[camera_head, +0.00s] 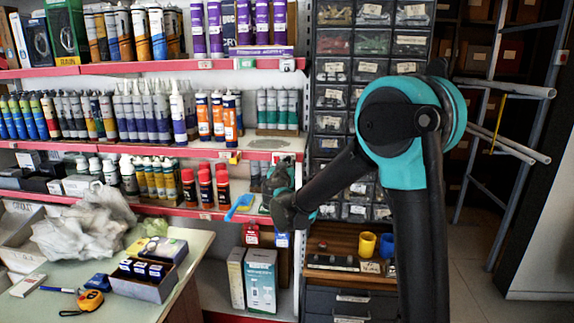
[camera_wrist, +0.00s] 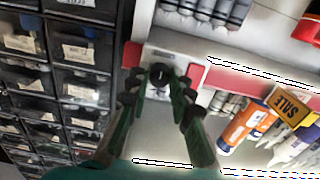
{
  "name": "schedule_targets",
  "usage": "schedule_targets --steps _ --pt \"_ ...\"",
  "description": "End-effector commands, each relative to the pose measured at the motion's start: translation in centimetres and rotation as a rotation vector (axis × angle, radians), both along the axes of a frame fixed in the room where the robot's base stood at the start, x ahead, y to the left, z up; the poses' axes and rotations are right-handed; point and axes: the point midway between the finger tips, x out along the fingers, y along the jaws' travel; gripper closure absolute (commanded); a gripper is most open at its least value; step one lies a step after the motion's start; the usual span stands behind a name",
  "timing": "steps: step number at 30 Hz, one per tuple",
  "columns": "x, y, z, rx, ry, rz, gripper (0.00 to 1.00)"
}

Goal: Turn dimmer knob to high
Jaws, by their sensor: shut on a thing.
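The dimmer is a pale plate (camera_wrist: 178,58) on the red shelf edge in the wrist view. Its small dark round knob (camera_wrist: 160,72) sits at the upper middle of that view. The two green and black fingers of my gripper (camera_wrist: 160,82) reach it from either side, shut on the knob. Which way the knob is turned cannot be read. In the head view my gripper (camera_head: 280,178) is at the right end of the shelves, beside the drawer cabinet. The knob cannot be made out there.
Small-parts drawers (camera_wrist: 82,55) stand close to the left in the wrist view. Bottles (camera_wrist: 245,125) and an orange SALE tag (camera_wrist: 288,107) are to the right. In the head view a table (camera_head: 185,245) with boxes is at the lower left, and yellow and blue cups (camera_head: 367,244) stand below my arm.

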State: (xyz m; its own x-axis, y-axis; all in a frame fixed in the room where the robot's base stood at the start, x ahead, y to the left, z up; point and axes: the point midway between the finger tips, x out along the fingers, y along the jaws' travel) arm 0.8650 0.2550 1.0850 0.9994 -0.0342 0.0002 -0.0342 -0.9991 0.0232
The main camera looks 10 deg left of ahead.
Motion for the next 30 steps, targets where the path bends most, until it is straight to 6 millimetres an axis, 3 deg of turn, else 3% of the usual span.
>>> schedule_targets --steps 18,19,20,30 --pt "-0.06 -0.03 -0.08 0.04 0.0 0.0 1.0" --pt "-0.06 -0.03 -0.07 0.04 0.0 0.0 0.75" --pt "-0.05 -0.03 -0.07 0.04 0.0 0.0 0.71" --pt "-0.18 0.03 -0.02 0.039 -0.001 0.0 0.7"
